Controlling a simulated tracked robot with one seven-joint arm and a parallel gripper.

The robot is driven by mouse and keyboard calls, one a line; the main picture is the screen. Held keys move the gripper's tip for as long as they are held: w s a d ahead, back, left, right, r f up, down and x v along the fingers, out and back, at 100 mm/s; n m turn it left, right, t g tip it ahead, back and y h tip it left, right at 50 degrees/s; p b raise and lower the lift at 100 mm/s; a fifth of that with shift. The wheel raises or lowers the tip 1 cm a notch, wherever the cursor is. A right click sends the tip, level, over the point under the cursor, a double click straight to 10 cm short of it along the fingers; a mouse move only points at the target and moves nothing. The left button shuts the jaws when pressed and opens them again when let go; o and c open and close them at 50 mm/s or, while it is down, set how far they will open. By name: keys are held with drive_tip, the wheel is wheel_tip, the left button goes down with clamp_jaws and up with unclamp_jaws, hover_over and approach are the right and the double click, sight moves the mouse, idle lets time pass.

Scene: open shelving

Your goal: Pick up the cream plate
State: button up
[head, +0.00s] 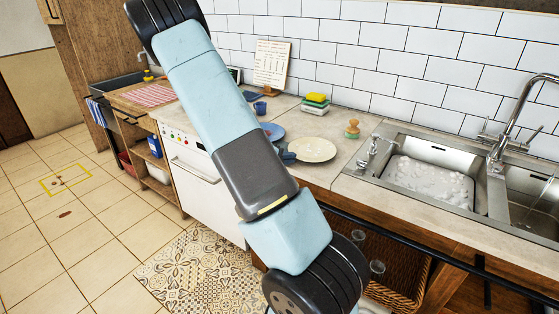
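The cream plate (312,149) lies flat on the counter, left of the sink. A dark blue object (287,156) shows at the plate's left edge, partly behind my arm; I cannot tell what it is or whether it touches the plate. My arm crosses the middle of the head view and hides part of the counter left of the plate. My gripper is not visible in this view.
A blue plate (273,131) and a blue mug (260,107) stand behind the cream plate. Stacked sponges (316,103) and a brush (352,129) are near the wall. The sink (432,172) holds foamy water, with a tall tap (515,115).

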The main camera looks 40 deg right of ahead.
drive_tip(key=shift+d+f, duration=0.15)
drive_tip(key=shift+d, duration=0.3)
drive_tip(key=shift+c, duration=0.2)
clamp_jaws()
drive_tip(key=shift+a, duration=0.1)
drive_tip(key=s+a, duration=0.3)
drive_tip(key=a, duration=0.6)
idle(0.5)
drive_tip(key=shift+o, duration=2.4)
unclamp_jaws()
drive_tip(key=shift+d, duration=0.1)
